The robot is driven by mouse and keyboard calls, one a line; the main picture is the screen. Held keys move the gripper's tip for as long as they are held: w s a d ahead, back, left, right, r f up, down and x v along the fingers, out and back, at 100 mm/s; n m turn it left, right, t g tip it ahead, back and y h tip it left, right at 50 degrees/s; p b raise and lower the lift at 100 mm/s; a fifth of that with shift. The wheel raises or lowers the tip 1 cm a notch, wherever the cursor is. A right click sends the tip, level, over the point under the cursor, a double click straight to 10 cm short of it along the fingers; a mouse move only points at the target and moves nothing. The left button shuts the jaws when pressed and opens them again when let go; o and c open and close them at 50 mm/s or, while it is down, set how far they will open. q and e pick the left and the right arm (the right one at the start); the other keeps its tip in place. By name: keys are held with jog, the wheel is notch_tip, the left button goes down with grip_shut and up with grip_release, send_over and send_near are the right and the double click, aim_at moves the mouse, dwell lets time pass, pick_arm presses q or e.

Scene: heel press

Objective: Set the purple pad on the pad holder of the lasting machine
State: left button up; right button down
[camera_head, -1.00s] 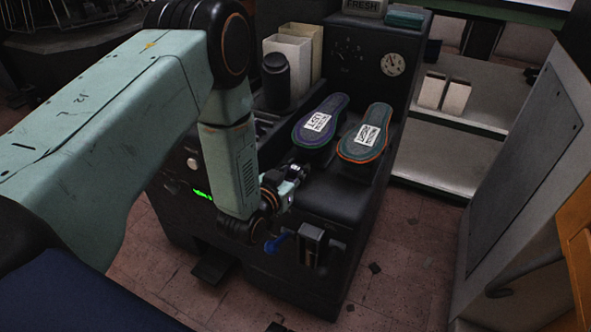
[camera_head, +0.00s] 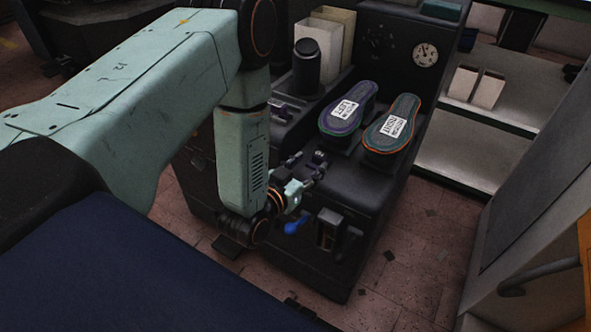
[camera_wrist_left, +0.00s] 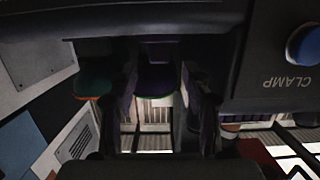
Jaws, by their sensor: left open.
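On the black machine (camera_head: 372,205) lie two sole-shaped pieces side by side. The left one, with a purple rim (camera_head: 346,108), has a white label; the right one, with an orange rim (camera_head: 393,124), has another. I cannot make out a separate purple pad, nor which part is the pad holder. My left gripper (camera_head: 318,168) is open over the machine's front, nearer me than the purple-rimmed piece and apart from it. In the left wrist view the purple-rimmed piece (camera_wrist_left: 158,82) shows beyond and between the dark fingers, whose inner sides look purplish. My right gripper is not in view.
A black cylinder (camera_head: 306,66) and pale boxes (camera_head: 326,42) stand behind on the machine. A blue knob (camera_head: 296,224) is just below the gripper; a blue button (camera_wrist_left: 304,45) marked CLAMP shows in the wrist view. Grey cabinet (camera_head: 520,210) at right, with open floor between.

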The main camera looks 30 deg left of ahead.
pick_arm(q)
jog(key=s+f+g, duration=0.1)
jog(key=s, duration=0.2)
jog(key=s+f+g+p, duration=0.1)
jog(key=s, duration=0.2)
jog(key=s+d+f+g, duration=0.1)
jog(key=s+f, duration=0.1)
jog(key=s, duration=0.1)
jog(key=shift+s+g, duration=0.15)
jog(key=shift+g, duration=0.15)
jog(key=s+f+g, duration=0.4)
jog(key=s, duration=0.3)
jog(key=s+d+f+g, duration=0.1)
jog(key=s+f+g, duration=0.2)
jog(key=s, duration=0.5)
jog(key=shift+s+d+f+g, duration=0.2)
jog(key=shift+s+f+g, duration=0.15)
jog(key=shift+g, duration=0.55)
jog(key=shift+o, duration=0.5)
jog(key=s+g, duration=0.3)
jog(key=s, duration=0.4)
jog(key=shift+n+y, duration=0.3)
jog(key=shift+n, duration=0.1)
jog(key=shift+s+a, duration=0.1)
jog(key=shift+s, duration=0.2)
